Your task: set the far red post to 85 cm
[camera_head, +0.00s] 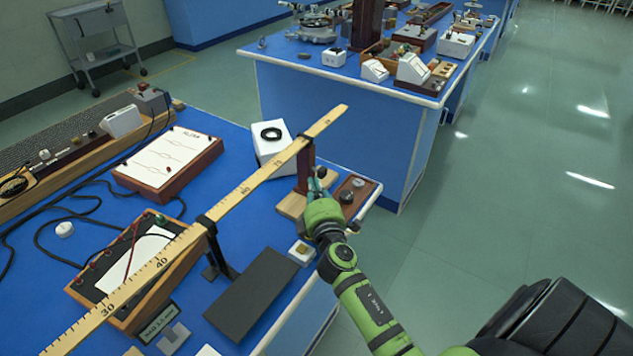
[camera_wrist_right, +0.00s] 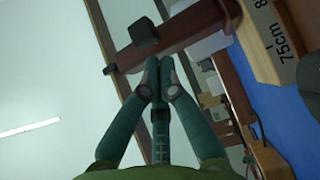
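The far red post (camera_head: 306,165) stands on a light wooden base (camera_head: 292,206) under the far part of the long wooden rule (camera_head: 245,188). In the right wrist view the dark red post (camera_wrist_right: 185,35) crosses the top, with a dark knob (camera_wrist_right: 143,30) on it. The rule (camera_wrist_right: 265,40) shows "75cm" and part of an 8 there. My right gripper (camera_head: 318,183) is low beside the post. Its fingertips (camera_wrist_right: 160,65) are together at the post's edge; I see no part of the post between them. My left gripper is not in view.
A black holder (camera_head: 208,228) supports the rule nearer the middle. A white block with a black ring (camera_head: 272,140) stands left of the post. A small red-brown board with knobs (camera_head: 355,195) lies right of it, near the bench edge. A dark flat panel (camera_head: 252,292) lies in front.

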